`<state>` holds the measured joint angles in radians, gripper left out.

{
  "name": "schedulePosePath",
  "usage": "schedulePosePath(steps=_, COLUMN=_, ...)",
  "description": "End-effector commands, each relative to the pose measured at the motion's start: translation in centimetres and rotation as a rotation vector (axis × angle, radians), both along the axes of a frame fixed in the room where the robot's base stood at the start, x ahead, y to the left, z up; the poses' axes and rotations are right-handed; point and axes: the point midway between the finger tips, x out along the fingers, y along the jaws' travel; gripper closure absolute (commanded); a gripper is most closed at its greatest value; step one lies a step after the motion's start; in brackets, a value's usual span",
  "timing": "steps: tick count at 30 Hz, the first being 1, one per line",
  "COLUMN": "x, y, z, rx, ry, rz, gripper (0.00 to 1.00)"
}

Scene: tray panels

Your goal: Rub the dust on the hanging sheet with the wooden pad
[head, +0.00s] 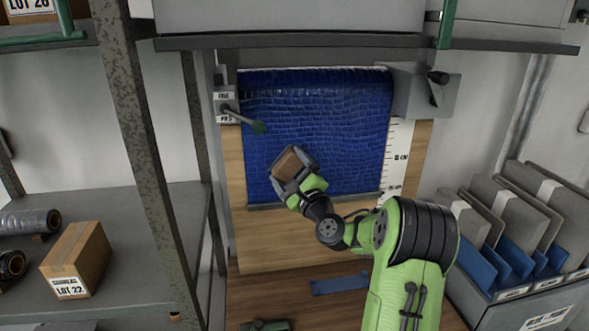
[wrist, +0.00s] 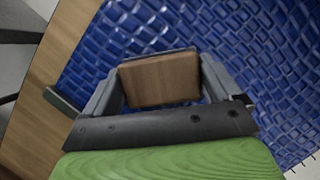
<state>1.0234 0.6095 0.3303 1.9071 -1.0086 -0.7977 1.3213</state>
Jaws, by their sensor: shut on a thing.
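The hanging sheet (head: 335,115) is blue with an embossed, scale-like pattern and hangs in front of a wooden board. It also fills much of the wrist view (wrist: 275,65). My gripper (head: 291,167) is at the sheet's lower left part, shut on the wooden pad (head: 285,160). In the wrist view the brown pad (wrist: 160,80) sits between the two grey fingers. The pad is close to the sheet; I cannot tell whether it touches. I cannot make out the dust on the sheet; part of the sheet is hidden behind the pad and gripper.
Shelves with a carton (head: 77,258) stand left, and a rack of panels (head: 530,220) stands right.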

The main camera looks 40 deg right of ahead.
Motion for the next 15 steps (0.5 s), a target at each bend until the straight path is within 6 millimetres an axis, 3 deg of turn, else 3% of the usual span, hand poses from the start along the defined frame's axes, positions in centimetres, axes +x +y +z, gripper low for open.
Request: schedulePosePath(steps=15, x=-4.7, y=2.1, z=-0.3, rx=-0.001, ry=0.0, rz=-0.003, gripper=0.42)
